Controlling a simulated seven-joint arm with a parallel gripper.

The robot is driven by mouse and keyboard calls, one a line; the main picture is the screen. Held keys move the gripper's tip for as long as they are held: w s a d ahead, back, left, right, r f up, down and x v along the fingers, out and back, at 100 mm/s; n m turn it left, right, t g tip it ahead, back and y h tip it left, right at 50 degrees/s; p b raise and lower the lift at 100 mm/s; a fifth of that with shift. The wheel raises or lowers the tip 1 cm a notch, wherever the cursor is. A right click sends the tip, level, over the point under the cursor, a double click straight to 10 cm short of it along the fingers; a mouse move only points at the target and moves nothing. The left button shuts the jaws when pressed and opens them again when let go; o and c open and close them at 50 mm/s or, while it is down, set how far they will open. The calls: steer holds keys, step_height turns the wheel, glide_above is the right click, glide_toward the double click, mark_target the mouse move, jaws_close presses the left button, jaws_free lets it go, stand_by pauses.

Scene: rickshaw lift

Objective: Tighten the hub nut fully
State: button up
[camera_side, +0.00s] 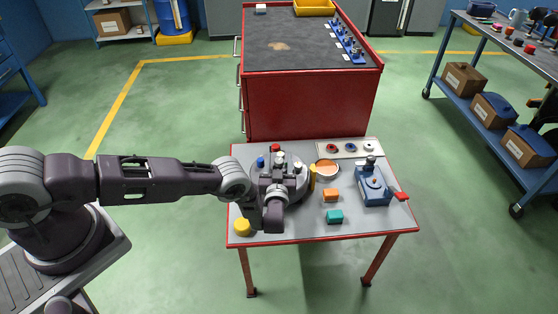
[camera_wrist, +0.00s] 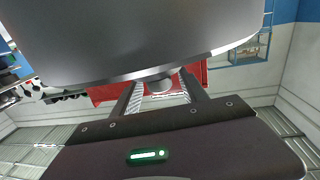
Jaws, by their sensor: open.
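In the wrist view a large grey disc (camera_wrist: 140,35) fills the top. A small grey round piece (camera_wrist: 160,86), which looks like the hub nut, shows just below the disc's edge. My gripper (camera_wrist: 160,88) is open, with one finger on each side of this piece. I cannot tell whether the fingers touch it. In the side view the nut and fingertips are hidden.
A pale tray (camera_side: 366,154) lies at the back. A red cabinet (camera_side: 308,105) stands behind.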

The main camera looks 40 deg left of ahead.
mark_target(279, 164)
steer(key=v, duration=0.7)
